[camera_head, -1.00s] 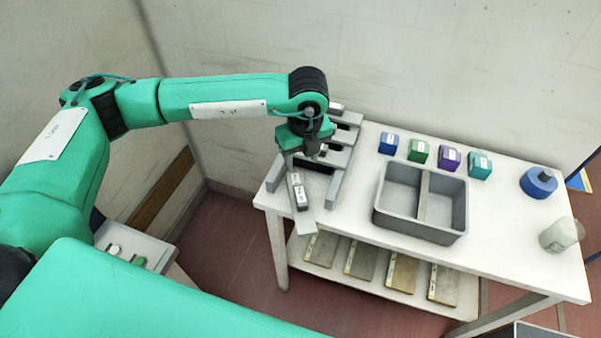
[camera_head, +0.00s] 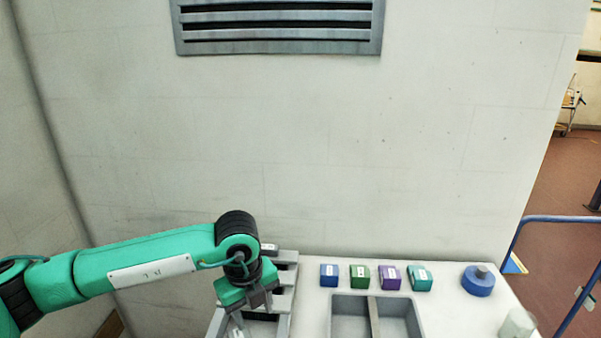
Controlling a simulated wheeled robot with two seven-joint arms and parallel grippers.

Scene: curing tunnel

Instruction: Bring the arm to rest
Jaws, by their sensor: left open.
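My left arm comes in from the left, green with black joints. My left gripper (camera_head: 254,309) points down over the grey slotted rack (camera_head: 284,290) at the left end of the white table. Its fingers are open, and I see nothing held between them. The fingers partly hide the rack, and the rack's near part is cut off by the bottom edge of the picture. My right gripper is not in view.
A grey two-part bin (camera_head: 345,322) stands right of the rack. Behind it sit blue (camera_head: 329,275), green (camera_head: 360,275), purple (camera_head: 390,277) and teal (camera_head: 420,278) blocks. A blue round item (camera_head: 477,281) and a pale jar (camera_head: 517,325) stand at the right. A wall rises behind the table.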

